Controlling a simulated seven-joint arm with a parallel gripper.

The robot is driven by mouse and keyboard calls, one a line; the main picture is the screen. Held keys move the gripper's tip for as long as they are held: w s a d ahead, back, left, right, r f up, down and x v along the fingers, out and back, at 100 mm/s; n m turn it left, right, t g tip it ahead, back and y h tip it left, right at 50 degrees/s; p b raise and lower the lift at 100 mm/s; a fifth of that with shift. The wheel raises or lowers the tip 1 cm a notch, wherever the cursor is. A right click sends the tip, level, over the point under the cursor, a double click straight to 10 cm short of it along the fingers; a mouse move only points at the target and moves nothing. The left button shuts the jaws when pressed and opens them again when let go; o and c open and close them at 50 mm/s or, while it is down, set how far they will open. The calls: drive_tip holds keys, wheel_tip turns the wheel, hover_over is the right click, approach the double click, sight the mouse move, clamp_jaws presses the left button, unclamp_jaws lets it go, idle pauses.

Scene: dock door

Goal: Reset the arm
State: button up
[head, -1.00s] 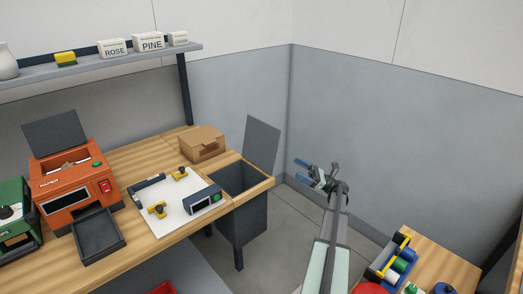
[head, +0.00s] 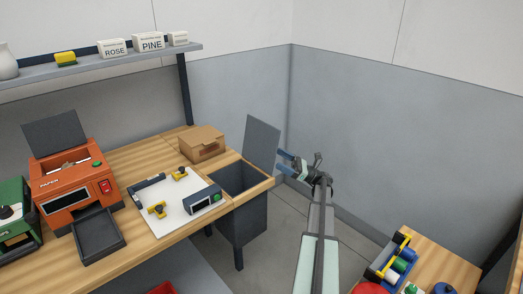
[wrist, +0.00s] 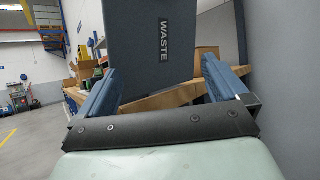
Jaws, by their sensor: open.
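My gripper (head: 284,163) is at the right of the grey waste bin (head: 240,205), close to its raised lid (head: 262,145). In the wrist view its two blue fingers (wrist: 158,85) stand wide apart with nothing between them. The lid, lettered WASTE (wrist: 150,40), fills the upper middle of the wrist view beyond the fingers. My arm reaches up from the bottom of the head view.
The wooden bench (head: 158,242) on the left carries an orange paper machine (head: 72,190), a white board with yellow clamps (head: 172,212) and a cardboard box (head: 201,143). A side table (head: 440,262) with a tool caddy is at lower right. Grey walls close the corner.

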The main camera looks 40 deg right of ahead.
idle(0.4)
drive_tip(key=v, duration=1)
